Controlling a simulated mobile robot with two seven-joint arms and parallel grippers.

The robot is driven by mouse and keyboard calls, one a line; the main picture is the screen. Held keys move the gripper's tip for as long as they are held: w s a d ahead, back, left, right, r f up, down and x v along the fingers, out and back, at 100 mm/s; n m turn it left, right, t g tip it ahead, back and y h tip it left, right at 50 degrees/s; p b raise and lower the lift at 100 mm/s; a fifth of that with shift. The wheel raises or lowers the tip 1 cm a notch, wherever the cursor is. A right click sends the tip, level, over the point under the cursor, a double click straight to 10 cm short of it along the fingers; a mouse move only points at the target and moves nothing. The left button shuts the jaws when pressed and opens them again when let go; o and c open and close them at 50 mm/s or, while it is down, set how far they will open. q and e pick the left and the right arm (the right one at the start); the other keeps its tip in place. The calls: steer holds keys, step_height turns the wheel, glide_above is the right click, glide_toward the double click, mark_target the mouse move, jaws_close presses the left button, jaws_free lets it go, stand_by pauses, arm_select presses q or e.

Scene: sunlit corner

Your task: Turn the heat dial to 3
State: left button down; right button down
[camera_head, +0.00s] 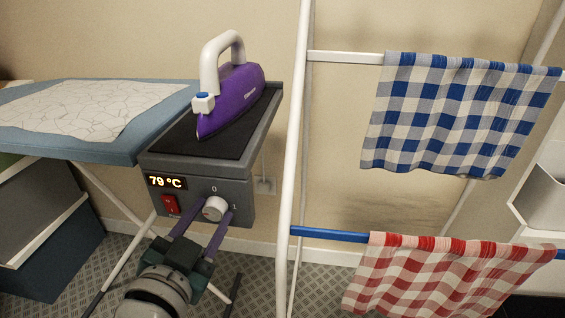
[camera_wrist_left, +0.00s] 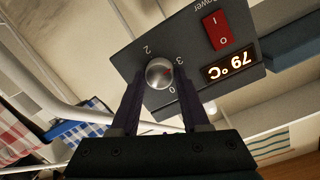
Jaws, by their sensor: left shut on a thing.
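The heat dial (camera_head: 215,208) is a round silver knob on the front of a dark grey control box (camera_head: 240,190). Around it, 0 and 1 show in the head view; 2, 3 and 0 show in the left wrist view. My left gripper (camera_head: 205,217) has its two dark fingers on either side of the dial (camera_wrist_left: 159,73), shut on it. A small red mark on the knob appears to face the 3; its exact alignment is hard to tell. A lit display (camera_head: 166,182) reads 79 °C. My right gripper is not in view.
A red power switch (camera_head: 169,205) sits left of the dial. A purple iron (camera_head: 235,95) stands on top of the box, beside the blue ironing board (camera_head: 100,140). A white drying rack (camera_head: 292,150) with checked cloths stands close on the right.

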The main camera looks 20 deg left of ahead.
arm_select(q)
steer(key=shift+m, duration=0.6)
steer(key=shift+c, duration=1.9)
jaws_free()
steer(key=p+v, duration=0.4)
steer(key=v, duration=0.6)
